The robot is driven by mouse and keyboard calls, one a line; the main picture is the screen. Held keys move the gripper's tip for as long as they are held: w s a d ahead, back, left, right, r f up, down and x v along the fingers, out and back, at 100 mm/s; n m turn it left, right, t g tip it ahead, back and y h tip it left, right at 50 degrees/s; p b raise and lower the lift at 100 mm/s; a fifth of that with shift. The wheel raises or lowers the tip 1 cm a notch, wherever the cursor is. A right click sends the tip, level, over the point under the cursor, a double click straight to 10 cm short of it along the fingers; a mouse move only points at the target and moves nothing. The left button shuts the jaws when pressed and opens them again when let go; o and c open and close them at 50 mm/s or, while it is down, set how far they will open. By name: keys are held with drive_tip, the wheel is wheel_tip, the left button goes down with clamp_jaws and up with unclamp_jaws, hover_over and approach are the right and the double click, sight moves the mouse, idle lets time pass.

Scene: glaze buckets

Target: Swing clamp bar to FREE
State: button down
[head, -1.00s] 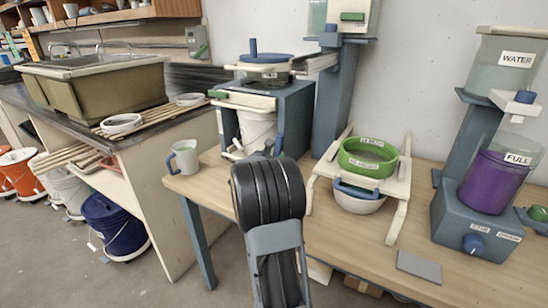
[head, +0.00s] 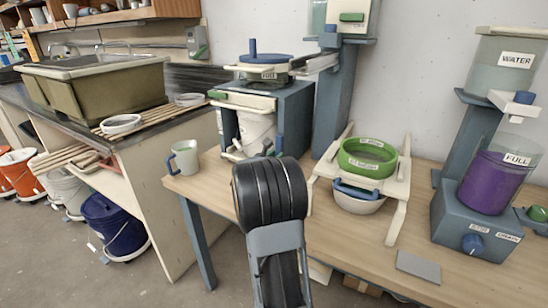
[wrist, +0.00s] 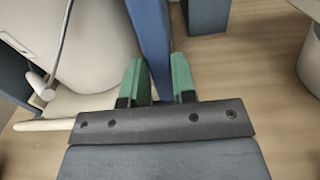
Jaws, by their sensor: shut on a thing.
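The blue stand (head: 296,108) on the bench holds a white bucket (head: 257,128). A cream bar (wrist: 45,124) runs low beside the bucket (wrist: 95,45) in the wrist view. A blue upright bar (wrist: 150,40) stands between the green fingertips of my gripper (wrist: 157,85), which is shut on it. This seems to be the blue upright (head: 280,143) at the stand's front right in the head view. I cannot tell how it joins the cream bar. No FREE mark is readable. My arm hides most of my gripper in the head view.
A green sieve (head: 367,157) sits on a cream rack (head: 398,190) to the right. A purple-filled mixer (head: 490,183) is at far right. The bench front between rack and mixer holds a flat grey plate (head: 418,266).

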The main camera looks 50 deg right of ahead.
drive_tip(key=c, duration=0.9)
unclamp_jaws()
drive_tip(key=p+v, duration=0.1)
drive_tip(key=v, duration=1.2)
drive_tip(key=shift+s+a, duration=0.15)
drive_tip(key=shift+a, duration=0.25)
